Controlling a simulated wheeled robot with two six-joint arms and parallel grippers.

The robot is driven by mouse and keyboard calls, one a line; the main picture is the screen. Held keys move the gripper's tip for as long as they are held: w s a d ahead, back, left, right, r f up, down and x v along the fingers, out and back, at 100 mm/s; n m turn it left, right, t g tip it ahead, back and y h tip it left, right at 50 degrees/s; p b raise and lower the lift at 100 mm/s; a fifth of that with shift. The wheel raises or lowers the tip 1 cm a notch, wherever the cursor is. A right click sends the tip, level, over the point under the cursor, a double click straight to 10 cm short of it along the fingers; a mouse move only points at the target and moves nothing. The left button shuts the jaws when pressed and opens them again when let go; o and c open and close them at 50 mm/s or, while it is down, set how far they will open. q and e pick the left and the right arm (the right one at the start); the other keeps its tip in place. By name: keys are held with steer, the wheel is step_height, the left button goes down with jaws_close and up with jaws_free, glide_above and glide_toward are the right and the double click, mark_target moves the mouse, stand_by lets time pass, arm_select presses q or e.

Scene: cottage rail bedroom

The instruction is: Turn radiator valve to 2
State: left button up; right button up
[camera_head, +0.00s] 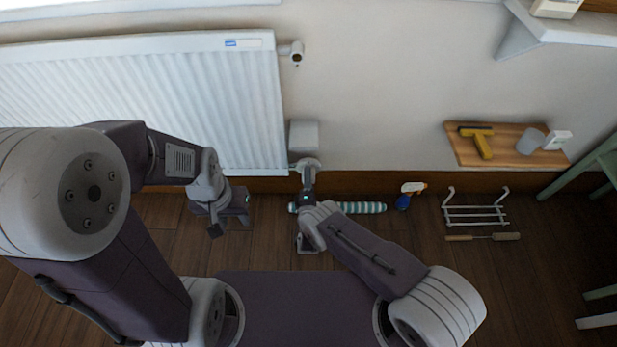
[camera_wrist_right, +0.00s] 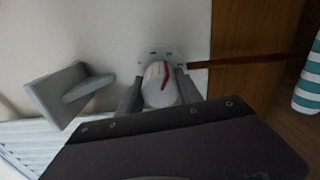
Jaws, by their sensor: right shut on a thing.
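The radiator valve (camera_wrist_right: 160,84) is a white round knob with a red mark, seen in the right wrist view. My right gripper (camera_wrist_right: 159,90) is shut on it, one finger on each side. In the head view my right gripper (camera_head: 308,166) is at the lower right corner of the white ribbed radiator (camera_head: 235,95), and it hides the valve there. The number on the knob cannot be read. My left gripper (camera_head: 228,222) hangs in front of the radiator's lower part, apart from it; its jaw opening is unclear.
A pale box-like wall piece (camera_head: 303,136) is just above the valve. A striped roll (camera_head: 360,208), a spray bottle (camera_head: 408,195), a wire rack (camera_head: 475,212) and a wooden-handled tool (camera_head: 505,237) lie along the wall. A wooden shelf (camera_head: 510,140) is at right.

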steer(key=shift+f, duration=0.1)
stand_by(0.3)
steer(key=o, duration=1.4)
